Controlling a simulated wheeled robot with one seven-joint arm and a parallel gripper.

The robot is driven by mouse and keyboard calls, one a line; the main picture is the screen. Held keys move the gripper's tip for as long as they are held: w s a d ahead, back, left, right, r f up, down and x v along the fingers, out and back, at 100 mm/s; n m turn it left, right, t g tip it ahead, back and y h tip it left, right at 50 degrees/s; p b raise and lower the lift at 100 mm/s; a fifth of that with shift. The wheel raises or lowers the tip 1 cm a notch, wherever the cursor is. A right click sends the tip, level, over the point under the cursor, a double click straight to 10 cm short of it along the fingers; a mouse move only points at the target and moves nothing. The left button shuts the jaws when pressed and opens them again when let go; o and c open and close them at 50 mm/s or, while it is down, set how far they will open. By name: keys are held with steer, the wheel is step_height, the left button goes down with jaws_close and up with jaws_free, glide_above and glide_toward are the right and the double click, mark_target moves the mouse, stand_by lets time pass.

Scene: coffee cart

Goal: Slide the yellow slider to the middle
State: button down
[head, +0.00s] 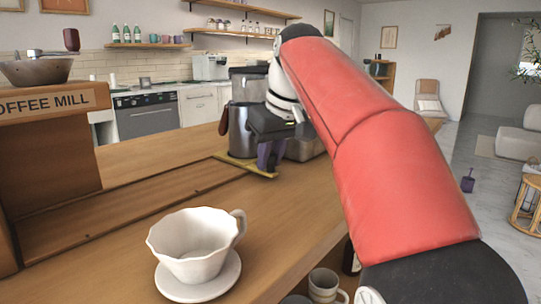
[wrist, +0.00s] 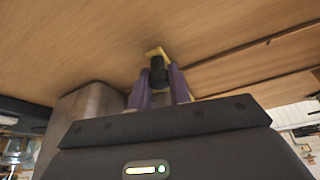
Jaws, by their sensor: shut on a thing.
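The yellow slider (head: 262,171) is a thin yellow plate on the wooden counter, at the right end of a dark groove (head: 160,200). In the wrist view its yellow base (wrist: 153,51) shows past a black knob (wrist: 157,70). My gripper (head: 269,157) reaches down over the slider from above. Its purple fingers (wrist: 158,86) are shut on the black knob. The fingers and a metal jug hide part of the slider in the head view, and the knob cannot be made out there.
A white cup (head: 190,250) on a saucer (head: 229,268) stands at the front. The wooden coffee mill (head: 50,150) is at left. The counter along the groove is clear.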

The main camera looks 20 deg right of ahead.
steer(key=s+a, duration=0.3)
steer(key=a, duration=0.2)
steer(key=s+a, duration=0.3)
steer(key=a, duration=0.2)
steer(key=s+a, duration=0.4)
steer(key=a, duration=0.1)
stand_by(0.3)
steer(key=c, duration=1.3)
jaws_free()
steer(key=p+v, duration=0.2)
steer(key=v, duration=0.5)
steer(key=shift+r, duration=0.4)
steer(key=shift+s+d, duration=0.1)
